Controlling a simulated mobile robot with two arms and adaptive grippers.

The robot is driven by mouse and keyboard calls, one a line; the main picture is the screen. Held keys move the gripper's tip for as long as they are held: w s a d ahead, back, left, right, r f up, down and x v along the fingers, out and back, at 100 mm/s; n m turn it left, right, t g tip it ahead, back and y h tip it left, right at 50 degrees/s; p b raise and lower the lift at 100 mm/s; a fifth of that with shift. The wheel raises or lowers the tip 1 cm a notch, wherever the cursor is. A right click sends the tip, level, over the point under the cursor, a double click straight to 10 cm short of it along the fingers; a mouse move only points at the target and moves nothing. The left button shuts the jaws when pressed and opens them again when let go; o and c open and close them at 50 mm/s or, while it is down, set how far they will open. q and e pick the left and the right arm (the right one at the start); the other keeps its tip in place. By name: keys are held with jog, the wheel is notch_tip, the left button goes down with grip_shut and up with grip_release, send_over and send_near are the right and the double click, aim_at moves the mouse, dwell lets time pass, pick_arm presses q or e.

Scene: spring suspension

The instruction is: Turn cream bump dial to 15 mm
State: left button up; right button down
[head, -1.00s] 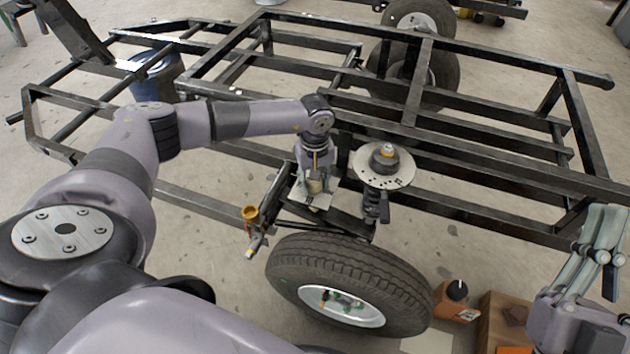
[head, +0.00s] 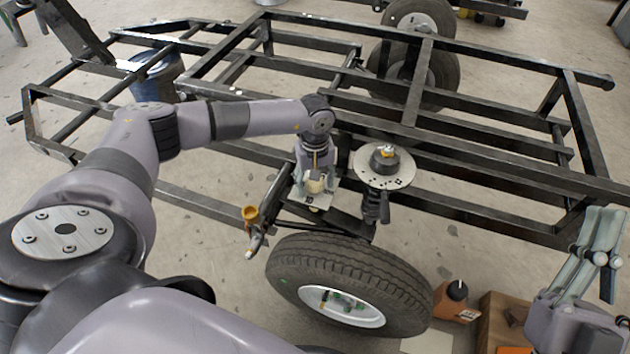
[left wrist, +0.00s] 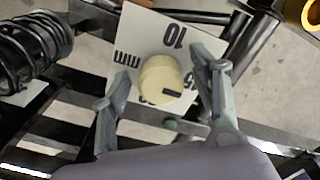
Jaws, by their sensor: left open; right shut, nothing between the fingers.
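The cream bump dial (left wrist: 162,80) sits on a white plate (left wrist: 150,30) marked "10", "mm" and a partly hidden "15" in the left wrist view. A dark mark on the dial's edge points toward the lower right, near the "15". My left gripper (left wrist: 162,92) is open, with one finger on each side of the dial; I cannot tell whether they touch it. In the head view the dial (head: 316,185) shows just under my left wrist, partly covered. My right gripper (head: 606,258) is shut and empty at the right edge.
A black trailer frame (head: 480,165) surrounds the work area. A round marked plate (head: 367,172) on a spring strut stands right of the dial. A tyre (head: 400,275), orange bottle (head: 456,302) and cardboard box (head: 492,310) are in front.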

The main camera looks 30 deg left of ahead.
pick_arm(q)
notch_tip(320, 180, up, 12)
dwell(0.5)
dwell(0.4)
